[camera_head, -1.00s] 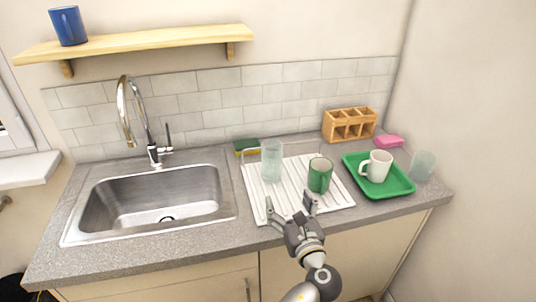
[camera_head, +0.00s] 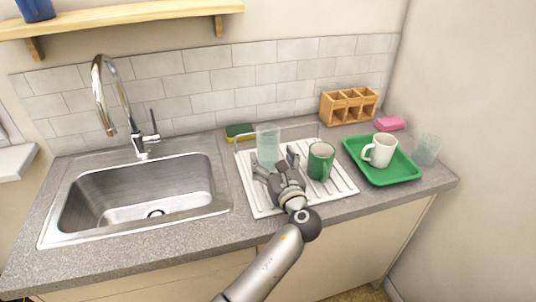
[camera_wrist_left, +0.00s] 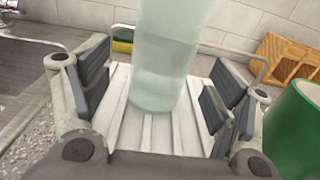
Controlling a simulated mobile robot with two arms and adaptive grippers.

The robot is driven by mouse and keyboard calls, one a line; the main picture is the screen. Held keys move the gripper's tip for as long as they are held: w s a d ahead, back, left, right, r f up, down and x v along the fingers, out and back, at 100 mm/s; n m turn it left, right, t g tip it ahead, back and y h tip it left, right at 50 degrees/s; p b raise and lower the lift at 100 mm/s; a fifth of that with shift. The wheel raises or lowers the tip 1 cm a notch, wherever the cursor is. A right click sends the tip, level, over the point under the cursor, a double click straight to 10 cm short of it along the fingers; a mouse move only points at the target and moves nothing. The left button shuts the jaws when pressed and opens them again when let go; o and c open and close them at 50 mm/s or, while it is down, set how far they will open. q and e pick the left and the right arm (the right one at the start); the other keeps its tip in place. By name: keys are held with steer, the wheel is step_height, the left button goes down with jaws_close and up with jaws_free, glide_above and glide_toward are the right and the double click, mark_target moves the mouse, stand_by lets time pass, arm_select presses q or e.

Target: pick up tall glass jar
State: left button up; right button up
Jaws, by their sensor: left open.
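The tall glass jar (camera_head: 267,143) is pale, see-through and upright on the white ribbed drying rack (camera_head: 342,186). In the left wrist view the jar (camera_wrist_left: 166,55) rises between and just beyond the two fingers. My left gripper (camera_head: 275,160) is open right in front of the jar, low over the rack. In the wrist view the open fingers (camera_wrist_left: 160,95) stand on either side of the jar's lower part, with space at both sides. In the head view the gripper hides the jar's base. My right gripper is not in view.
A green mug (camera_head: 319,162) stands close to the right of my left gripper. A green tray (camera_head: 399,174) holds a white mug (camera_head: 380,150). Another glass (camera_head: 427,150) stands farther right. A sponge (camera_head: 240,132) lies behind the rack, and the sink (camera_head: 140,190) is left.

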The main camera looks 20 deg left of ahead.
mark_target(272, 155)
arm_select(q)
steer(key=b+x, duration=0.1)
steer(key=x, duration=0.2)
steer(key=shift+w+d+f+b, duration=0.1)
steer(key=shift+w+f+b, duration=0.05)
steer(key=shift+f+b, duration=0.2)
steer(key=shift+w+r, duration=0.15)
steer(key=shift+c, duration=1.4)
steer(key=c, duration=1)
steer(key=shift+r, duration=0.1)
steer(key=shift+c, duration=0.7)
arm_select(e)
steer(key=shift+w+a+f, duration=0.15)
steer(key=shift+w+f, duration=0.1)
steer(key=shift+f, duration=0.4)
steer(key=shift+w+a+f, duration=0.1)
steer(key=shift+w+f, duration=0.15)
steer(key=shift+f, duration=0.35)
arm_select(q)
steer(key=shift+r, duration=0.15)
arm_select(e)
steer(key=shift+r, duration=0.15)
